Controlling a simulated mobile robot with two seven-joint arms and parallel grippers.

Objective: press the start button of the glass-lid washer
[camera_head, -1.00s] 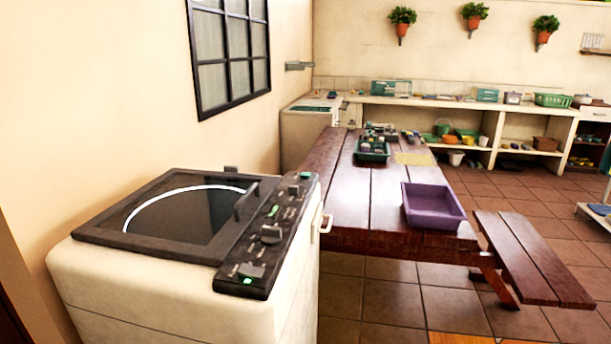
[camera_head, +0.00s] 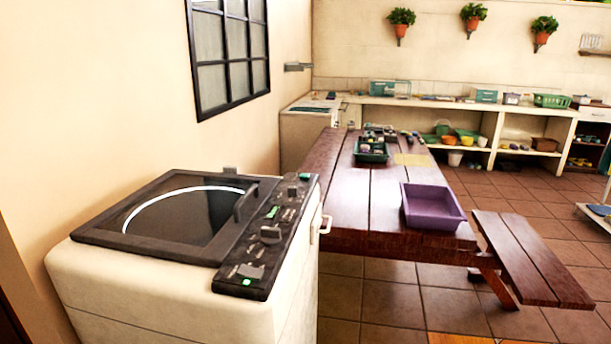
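The glass-lid washer (camera_head: 190,285) stands at the lower left, a cream box with a dark top. Its dark glass lid (camera_head: 165,215) is shut and has a dark handle (camera_head: 245,203). A black control panel (camera_head: 284,222) runs along the right side of the top, with knobs and several green-lit parts. One green light (camera_head: 247,282) is at the panel's near end, and a green button (camera_head: 304,176) is at its far end. I cannot read which control is the start button. Neither of my grippers shows in this view.
A wooden picnic table (camera_head: 385,195) stands right of the washer, with a purple tray (camera_head: 432,207) and a green crate (camera_head: 371,152) on it. A bench (camera_head: 530,258) is at the right. Tiled floor (camera_head: 385,300) is open in front. A wall with a window (camera_head: 228,55) is behind the washer.

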